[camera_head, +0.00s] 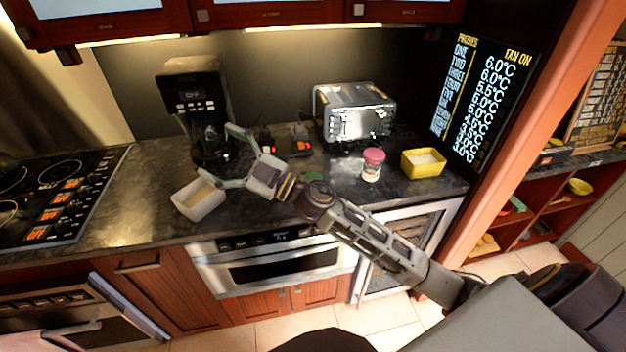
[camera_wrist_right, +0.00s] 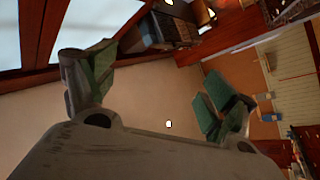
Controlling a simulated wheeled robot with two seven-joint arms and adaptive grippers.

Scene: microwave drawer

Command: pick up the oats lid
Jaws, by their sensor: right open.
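My right gripper (camera_head: 215,157) reaches over the counter from the right in the head view. Its fingers are spread wide, with nothing between them; it also shows open and empty in the right wrist view (camera_wrist_right: 160,92). A small flat green disc (camera_head: 314,176), possibly the oats lid, lies on the counter just right of my gripper's wrist, partly hidden by it. A whitish open container (camera_head: 197,200) with pale contents is below the lower finger; I cannot tell whether they touch. A jar (camera_head: 371,171) with a pink-red lid (camera_head: 373,155) stands farther right. My left gripper is out of view.
A black coffee maker (camera_head: 193,95) stands behind my gripper. A silver toaster (camera_head: 354,110) is at the back, and a yellow open container (camera_head: 423,163) is at the right. A cooktop (camera_head: 50,195) is at the left. The dark counter (camera_head: 135,200) has bare room left of the whitish container.

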